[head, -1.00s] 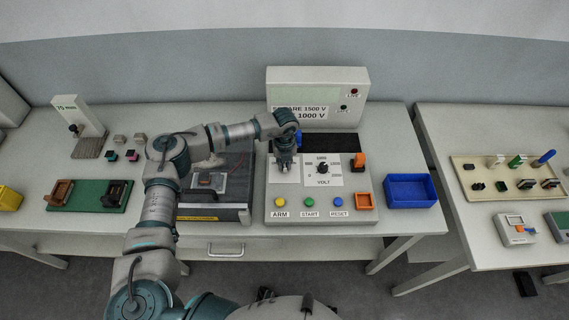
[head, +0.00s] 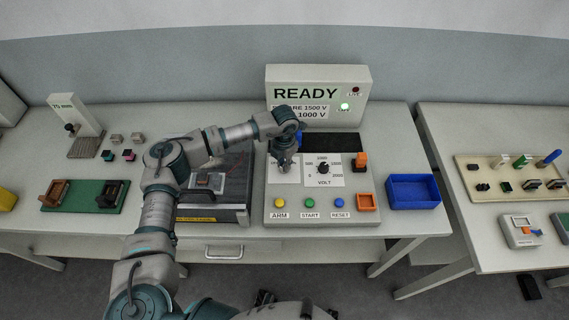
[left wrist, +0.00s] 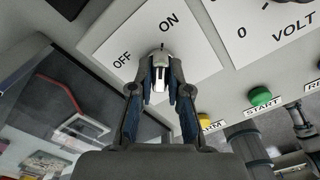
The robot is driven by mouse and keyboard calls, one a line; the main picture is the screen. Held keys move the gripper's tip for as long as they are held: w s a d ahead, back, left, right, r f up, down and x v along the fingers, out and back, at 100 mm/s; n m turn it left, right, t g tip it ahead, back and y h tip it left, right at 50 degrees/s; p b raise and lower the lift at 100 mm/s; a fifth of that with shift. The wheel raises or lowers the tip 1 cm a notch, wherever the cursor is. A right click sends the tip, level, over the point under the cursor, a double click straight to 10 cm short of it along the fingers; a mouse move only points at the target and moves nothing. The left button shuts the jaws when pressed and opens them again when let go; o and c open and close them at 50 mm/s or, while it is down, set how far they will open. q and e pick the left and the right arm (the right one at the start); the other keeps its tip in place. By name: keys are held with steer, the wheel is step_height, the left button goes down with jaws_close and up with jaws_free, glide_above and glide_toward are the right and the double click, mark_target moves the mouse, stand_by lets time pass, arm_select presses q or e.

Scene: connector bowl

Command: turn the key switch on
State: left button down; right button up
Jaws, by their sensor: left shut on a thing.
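The key switch's key (left wrist: 159,78) is a small pale piece standing on a white plate (left wrist: 118,40) marked OFF and ON. My left gripper (left wrist: 159,88) is shut on the key, its two fingers on either side of it. In the head view my left gripper (head: 284,166) reaches down onto the left part of the grey control panel (head: 325,218) and hides most of the switch. I cannot tell exactly which mark the key points at. The display box (head: 360,90) behind reads READY, and its green lamp (head: 344,107) is lit. My right gripper is out of view.
The VOLT knob (head: 323,168) and an orange switch (head: 360,160) are right of the gripper. The yellow ARM (head: 280,203), green START (head: 310,203) and blue RESET (head: 340,202) buttons line the front. A blue bin (head: 412,191) stands at right, a dark clear-lidded box (head: 215,190) at left.

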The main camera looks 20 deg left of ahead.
mark_target(284, 163)
arm_select(q)
steer(key=shift+w+r+m, duration=0.2)
steer(key=shift+r+m, duration=0.1)
steer(key=shift+m, duration=0.1)
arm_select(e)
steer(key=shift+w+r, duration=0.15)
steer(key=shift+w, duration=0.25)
arm_select(q)
steer(key=c, duration=1.2)
jaws_free()
steer(key=shift+o, duration=0.4)
steer(key=shift+s+f, duration=0.1)
steer(key=shift+f, duration=0.05)
steer(key=shift+r, duration=0.35)
step_height(284, 163, up, 11)
steer(key=shift+r, duration=0.15)
steer(key=shift+a, duration=0.1)
